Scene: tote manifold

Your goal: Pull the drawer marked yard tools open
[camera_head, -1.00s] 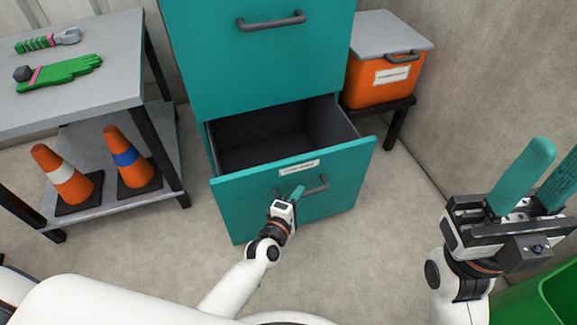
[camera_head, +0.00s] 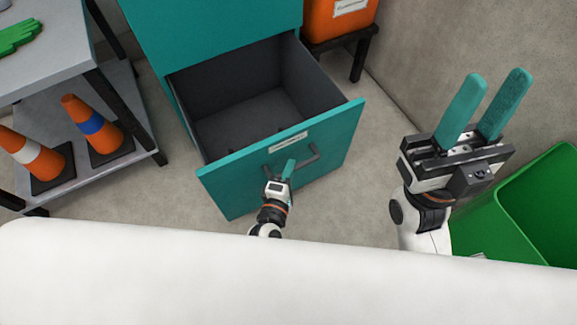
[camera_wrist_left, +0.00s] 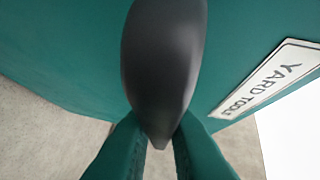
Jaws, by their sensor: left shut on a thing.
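The teal drawer (camera_head: 325,150) stands pulled out of its cabinet in the head view, its dark inside showing and looking empty. In the left wrist view its label (camera_wrist_left: 268,80) reads "YARD TOOLS". My left gripper (camera_head: 288,170) is at the drawer front, its teal fingers shut on the dark bar handle (camera_head: 311,157). In the left wrist view the handle (camera_wrist_left: 163,60) runs down between the fingertips. My right gripper (camera_head: 492,98) is raised at the right, empty, its two teal fingers apart.
A grey shelf table (camera_head: 45,50) with orange cones (camera_head: 92,130) stands at the left. An orange box (camera_head: 340,18) sits on a dark stand behind the drawer. A green bin (camera_head: 540,205) is at the right. Bare floor lies right of the drawer.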

